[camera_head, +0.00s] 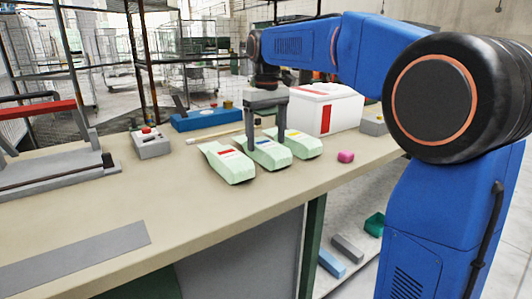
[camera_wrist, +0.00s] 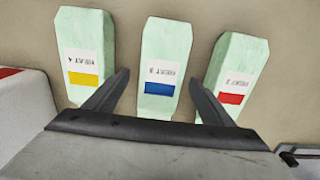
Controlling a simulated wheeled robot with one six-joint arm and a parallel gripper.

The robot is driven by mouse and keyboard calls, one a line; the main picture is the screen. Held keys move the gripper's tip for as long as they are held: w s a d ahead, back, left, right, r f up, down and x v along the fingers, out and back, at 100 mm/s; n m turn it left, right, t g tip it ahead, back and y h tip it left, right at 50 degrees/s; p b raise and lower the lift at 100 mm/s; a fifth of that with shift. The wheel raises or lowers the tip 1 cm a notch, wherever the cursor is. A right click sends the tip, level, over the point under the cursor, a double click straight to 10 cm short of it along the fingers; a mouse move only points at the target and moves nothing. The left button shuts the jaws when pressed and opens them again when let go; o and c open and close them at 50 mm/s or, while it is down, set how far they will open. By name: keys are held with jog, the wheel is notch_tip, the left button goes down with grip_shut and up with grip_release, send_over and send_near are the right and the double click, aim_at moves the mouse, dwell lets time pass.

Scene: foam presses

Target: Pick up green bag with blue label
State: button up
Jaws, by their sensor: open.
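The green bag with the blue label (camera_head: 268,154) lies on the bench between two similar green bags. In the wrist view the blue-label bag (camera_wrist: 160,66) is in the middle, between my open fingers. My gripper (camera_head: 266,128) is over this bag, its fingers pointing down at either side; whether they touch it I cannot tell. In the wrist view my gripper (camera_wrist: 157,90) shows one finger towards the yellow-label bag (camera_wrist: 84,50) and the other towards the red-label bag (camera_wrist: 236,68). The red-label bag (camera_head: 230,163) is on the left in the head view, the yellow-label bag (camera_head: 298,146) on the right.
A white box with a red patch (camera_head: 325,107) stands behind the bags. A grey button box (camera_head: 151,143) and a blue case (camera_head: 207,119) stand further left.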

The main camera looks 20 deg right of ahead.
aim_at(266, 144)
jog(key=shift+f, duration=1.9)
jog(key=shift+c, duration=0.7)
jog(key=c, duration=1)
jog(key=shift+r, duration=0.1)
